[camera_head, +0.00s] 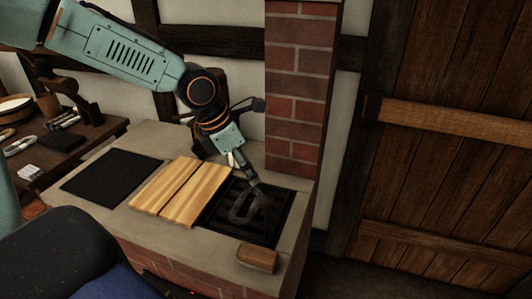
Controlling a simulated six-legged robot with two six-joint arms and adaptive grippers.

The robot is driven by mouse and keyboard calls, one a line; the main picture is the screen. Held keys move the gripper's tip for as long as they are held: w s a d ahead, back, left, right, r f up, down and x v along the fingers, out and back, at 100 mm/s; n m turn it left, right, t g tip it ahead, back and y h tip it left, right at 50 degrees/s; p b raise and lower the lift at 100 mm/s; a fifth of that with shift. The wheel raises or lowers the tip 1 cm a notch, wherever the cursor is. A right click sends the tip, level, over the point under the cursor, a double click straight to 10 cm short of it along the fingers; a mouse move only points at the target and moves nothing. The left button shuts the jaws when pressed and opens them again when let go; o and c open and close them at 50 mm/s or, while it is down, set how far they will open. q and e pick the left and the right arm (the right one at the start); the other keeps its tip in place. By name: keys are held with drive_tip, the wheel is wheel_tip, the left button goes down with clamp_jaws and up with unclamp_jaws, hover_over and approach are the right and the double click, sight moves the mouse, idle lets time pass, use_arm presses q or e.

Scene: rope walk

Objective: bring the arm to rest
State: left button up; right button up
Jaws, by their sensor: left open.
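My left arm comes in from the upper left, and its gripper (255,143) is over the right part of a stone-topped brick counter. Its fingers are spread open, one toward the brick pillar and one pointing down toward a black grate (271,222). No held thing shows between them. A dark grey loop-shaped thing (243,208) shows at the lower finger, over the grate; I cannot tell whether they touch. My right gripper is not in view.
Pale wooden boards (181,188) and a dark flat panel (108,178) lie on the counter (150,228). A small brown block (258,258) sits at its front right. A brick pillar (299,90) rises behind. A cluttered table (62,150) stands left, a wooden door (455,160) right.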

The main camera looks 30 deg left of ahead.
use_arm(q)
drive_tip(key=s+d+f+m+g, duration=0.1)
drive_tip(key=s+d+f+m, duration=0.4)
drive_tip(key=f+m, duration=0.25)
drive_tip(key=s+d+f+m+g, duration=0.2)
drive_tip(key=s+d+f+m, duration=0.35)
drive_tip(key=f+m, duration=0.2)
drive_tip(key=s+f+m+g+y, duration=0.1)
drive_tip(key=s+f+m, duration=0.55)
drive_tip(key=s, duration=0.25)
drive_tip(key=s+f+m+y, duration=0.1)
drive_tip(key=s+f+m, duration=0.4)
drive_tip(key=s+m, duration=0.3)
wheel_tip(320, 180, down, 16)
drive_tip(key=b, duration=1.6)
drive_tip(key=shift+w+d+b, duration=0.15)
drive_tip(key=shift+w+b, duration=0.05)
drive_tip(key=shift+b, duration=0.2)
